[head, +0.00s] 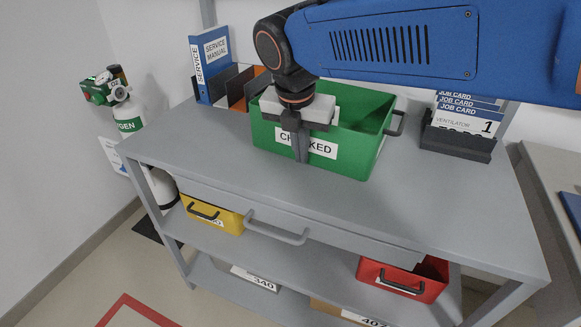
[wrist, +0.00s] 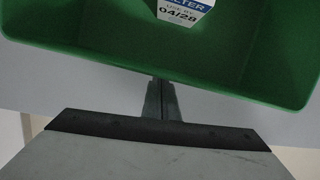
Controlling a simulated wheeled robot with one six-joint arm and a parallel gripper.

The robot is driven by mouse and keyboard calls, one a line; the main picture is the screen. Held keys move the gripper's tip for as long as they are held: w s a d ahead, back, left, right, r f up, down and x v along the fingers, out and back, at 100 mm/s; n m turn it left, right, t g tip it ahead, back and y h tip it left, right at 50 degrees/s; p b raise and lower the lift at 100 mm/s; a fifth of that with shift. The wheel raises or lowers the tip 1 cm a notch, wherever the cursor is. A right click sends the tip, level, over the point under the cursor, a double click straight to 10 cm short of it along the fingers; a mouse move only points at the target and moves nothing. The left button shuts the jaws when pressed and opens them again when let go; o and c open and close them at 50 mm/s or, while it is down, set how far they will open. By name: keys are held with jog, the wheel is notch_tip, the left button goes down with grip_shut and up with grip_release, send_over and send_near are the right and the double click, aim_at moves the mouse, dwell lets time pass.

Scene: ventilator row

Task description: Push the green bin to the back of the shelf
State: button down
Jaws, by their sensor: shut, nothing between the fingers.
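The green bin (head: 361,138) stands on the top shelf (head: 440,195) of a grey unit, with a white label reading partly "CHECKED" on its front and a dark handle at its right end. My gripper (head: 302,158) is shut and points down in front of the bin's front wall, covering part of the label. I cannot tell whether the fingertips touch the wall. In the wrist view the shut fingers (wrist: 160,84) lie at the near edge of the green bin (wrist: 60,40), and a white box (wrist: 184,10) marked "04/28" sits inside it.
A sorter with a blue service manual (head: 210,62) stands back left, and a black job card holder (head: 456,142) to the right. A yellow bin (head: 212,215) and a red bin (head: 404,278) sit on the shelf below. The front of the top shelf is clear. An oxygen cylinder (head: 128,122) stands left.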

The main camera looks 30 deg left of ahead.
jog(key=w, duration=0.3)
jog(key=w+a, duration=0.1)
jog(key=w, duration=0.6)
jog(key=shift+w+a, duration=0.2)
jog(key=shift+w, duration=0.1)
